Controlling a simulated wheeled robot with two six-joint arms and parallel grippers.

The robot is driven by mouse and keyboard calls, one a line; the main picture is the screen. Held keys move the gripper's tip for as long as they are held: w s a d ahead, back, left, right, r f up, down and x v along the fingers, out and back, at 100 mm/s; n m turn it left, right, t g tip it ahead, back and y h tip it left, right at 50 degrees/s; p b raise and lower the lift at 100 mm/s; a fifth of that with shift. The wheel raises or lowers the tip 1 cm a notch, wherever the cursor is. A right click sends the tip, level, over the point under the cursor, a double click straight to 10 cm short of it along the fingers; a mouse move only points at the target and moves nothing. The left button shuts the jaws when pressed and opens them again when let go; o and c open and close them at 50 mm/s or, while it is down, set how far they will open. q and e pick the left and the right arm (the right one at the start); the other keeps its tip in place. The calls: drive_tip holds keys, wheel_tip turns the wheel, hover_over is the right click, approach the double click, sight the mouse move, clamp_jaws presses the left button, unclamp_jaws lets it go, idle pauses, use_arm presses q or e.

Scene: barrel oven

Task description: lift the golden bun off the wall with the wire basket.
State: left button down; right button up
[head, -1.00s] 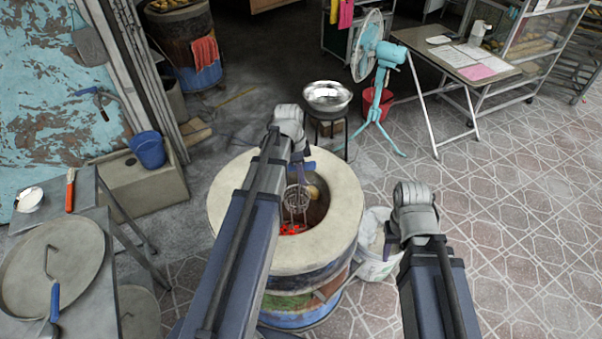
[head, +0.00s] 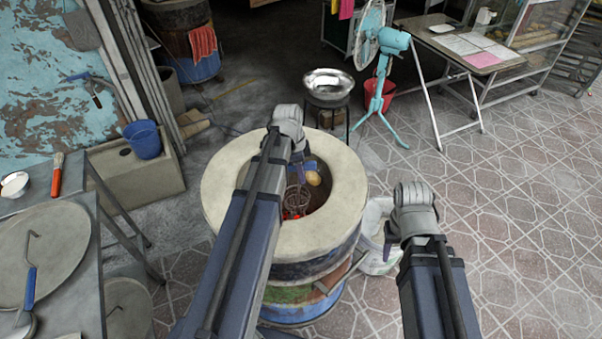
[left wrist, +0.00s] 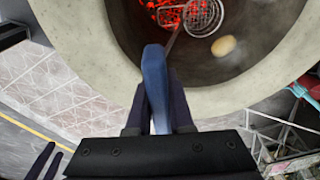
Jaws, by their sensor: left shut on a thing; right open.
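The barrel oven (head: 230,195) stands in the middle of the head view, with red coals (left wrist: 168,14) glowing at its bottom. The golden bun (head: 313,178) is on the oven's inner wall; it also shows in the left wrist view (left wrist: 223,46). The wire basket (left wrist: 203,16) hangs inside the oven, apart from the bun and beside it in the picture. My left gripper (left wrist: 157,90) is shut on the basket's blue handle, over the oven's rim. My right gripper (head: 390,240) is open, outside the oven at its right; its fingers are small and partly hidden.
A white bucket (head: 375,228) stands right of the oven. A steel bowl (head: 328,84) on a stand is behind it, with a turquoise fan (head: 383,85) nearby. A metal table with a round lid (head: 45,250) is at the left. The tiled floor at the right is clear.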

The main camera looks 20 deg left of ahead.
use_arm(q)
wheel_tip(320, 180, down, 2)
drive_tip(key=shift+f+b, duration=0.1)
drive_tip(key=shift+b, duration=0.7)
drive_tip(key=shift+f+b, duration=0.4)
drive_tip(key=shift+f, duration=0.05)
drive_tip(key=w, duration=0.1)
drive_tip(key=w+d+r+p, duration=0.1)
drive_tip(key=w, duration=0.2)
drive_tip(key=shift+w+d+r+p, duration=0.15)
drive_tip(key=shift+d+r+p, duration=0.2)
drive_tip(key=shift+r+p, duration=0.05)
drive_tip(key=shift+w+d, duration=0.1)
drive_tip(key=shift+w, duration=0.1)
drive_tip(key=shift+w+d, duration=0.2)
drive_tip(key=shift+w, duration=0.3)
idle(0.5)
drive_tip(key=shift+w+d+r+p, duration=0.1)
drive_tip(key=shift+w+r+p, duration=0.05)
drive_tip(key=shift+r+p, duration=0.4)
drive_tip(key=shift+w+r+p, duration=0.15)
drive_tip(key=shift+r+p, duration=0.4)
idle(0.6)
drive_tip(key=shift+s, duration=0.15)
idle(0.8)
